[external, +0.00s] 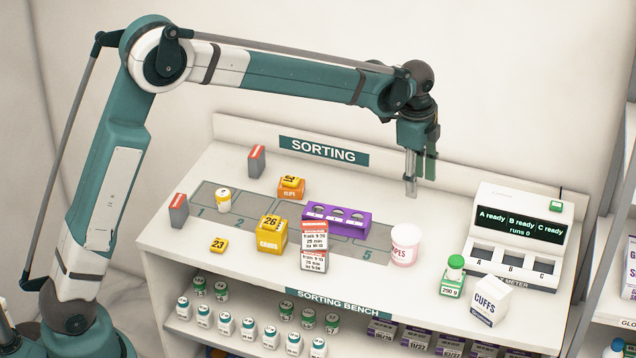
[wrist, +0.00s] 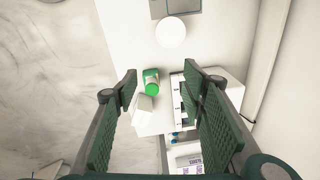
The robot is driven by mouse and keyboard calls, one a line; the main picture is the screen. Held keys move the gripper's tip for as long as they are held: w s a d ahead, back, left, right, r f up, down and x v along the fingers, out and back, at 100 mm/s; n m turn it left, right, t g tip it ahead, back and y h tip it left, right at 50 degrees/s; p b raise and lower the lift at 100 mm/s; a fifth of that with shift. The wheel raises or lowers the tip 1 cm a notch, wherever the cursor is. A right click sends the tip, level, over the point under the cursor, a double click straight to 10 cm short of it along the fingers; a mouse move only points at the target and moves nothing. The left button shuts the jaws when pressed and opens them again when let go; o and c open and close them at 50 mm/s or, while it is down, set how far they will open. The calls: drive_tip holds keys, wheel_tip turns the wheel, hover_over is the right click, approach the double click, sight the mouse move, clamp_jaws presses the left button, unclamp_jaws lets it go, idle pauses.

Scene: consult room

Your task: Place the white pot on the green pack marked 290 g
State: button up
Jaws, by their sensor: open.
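The white pot (external: 404,246), with pink lettering ending in "IPES", stands upright on the bench at the right end of the grey strip. Its round white top shows in the wrist view (wrist: 170,33). The green pack marked 290 g (external: 451,288) is near the front edge, right of the pot. A green-capped item (external: 456,263) shows directly above it; I cannot tell whether it rests on the pack or stands behind. The green cap shows in the wrist view (wrist: 152,88). My gripper (external: 420,185) is open and empty, raised above the bench and apart from the pot.
A white cuffs box (external: 488,303) stands close right of the green pack, with the meter (external: 515,240) behind. The bench's left front is mostly clear.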

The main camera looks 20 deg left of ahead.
drive_tip(key=s+a+r+n+t, duration=0.1)
drive_tip(key=s+a+r+n, duration=0.25)
drive_tip(key=a, duration=0.85)
drive_tip(key=s+a+r+n+t, duration=0.1)
drive_tip(key=s+a+r+n, duration=0.3)
drive_tip(key=a, duration=0.7)
drive_tip(key=s+a+r+n+t, duration=0.15)
drive_tip(key=a+r, duration=0.45)
drive_tip(key=a, duration=0.6)
drive_tip(key=s+a+f+n+t, duration=0.1)
drive_tip(key=s+a+f+n, duration=0.1)
drive_tip(key=s+a, duration=0.5)
drive_tip(key=s+a+f+n+t, duration=0.1)
drive_tip(key=s+a+f+n, duration=0.1)
drive_tip(key=s+a+n, duration=0.3)
drive_tip(key=s+a+f+n+t, duration=0.1)
drive_tip(key=s+a+f+n, duration=0.1)
drive_tip(key=s+a, duration=0.7)
drive_tip(key=shift+a+f+n+y, duration=0.3)
drive_tip(key=shift+a+f+n, duration=0.1)
drive_tip(key=shift+a+n, duration=0.45)
wheel_tip(320, 180, down, 10)
drive_tip(key=b, duration=0.9)
drive_tip(key=shift+r, duration=0.25)
